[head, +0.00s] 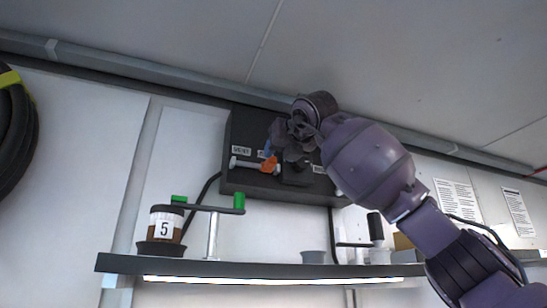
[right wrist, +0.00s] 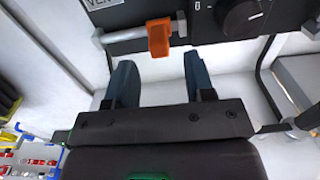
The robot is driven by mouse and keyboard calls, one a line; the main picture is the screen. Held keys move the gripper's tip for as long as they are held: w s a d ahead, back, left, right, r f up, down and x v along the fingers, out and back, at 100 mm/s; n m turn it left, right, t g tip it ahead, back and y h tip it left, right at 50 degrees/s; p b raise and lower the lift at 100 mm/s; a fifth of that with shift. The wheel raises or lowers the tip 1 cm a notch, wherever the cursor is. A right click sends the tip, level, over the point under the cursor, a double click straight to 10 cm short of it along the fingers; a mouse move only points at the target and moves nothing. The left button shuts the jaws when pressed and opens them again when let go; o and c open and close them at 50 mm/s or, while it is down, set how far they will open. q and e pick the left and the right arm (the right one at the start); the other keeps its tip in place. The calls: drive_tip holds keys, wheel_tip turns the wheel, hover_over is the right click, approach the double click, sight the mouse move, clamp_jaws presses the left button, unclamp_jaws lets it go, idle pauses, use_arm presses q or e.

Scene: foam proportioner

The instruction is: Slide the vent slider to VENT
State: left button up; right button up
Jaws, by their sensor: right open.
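A black control box (head: 238,128) hangs on the wall, with a short pale rail (head: 246,164) along its lower front. The orange vent slider (head: 269,164) sits on this rail. In the right wrist view the slider (right wrist: 159,38) is right of the rail's middle, away from the VENT label (right wrist: 100,3) at the left end. My right gripper (head: 272,142) is in front of the box and hides part of it. In the right wrist view its two fingers (right wrist: 160,76) are open and empty, with the slider ahead between their lines, apparently untouched. My left gripper is out of view.
A dark knob (right wrist: 243,16) is right of the slider. Below the box, a shelf (head: 255,269) holds a jar marked 5 (head: 163,225), a green-handled crank (head: 213,209) and a grey cup (head: 313,257).

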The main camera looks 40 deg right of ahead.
sight(273, 159)
drive_tip(key=shift+p+x, duration=0.4)
drive_tip(key=shift+x, duration=2.1)
drive_tip(key=shift+c, duration=0.3)
drive_tip(key=shift+a, duration=0.1)
clamp_jaws()
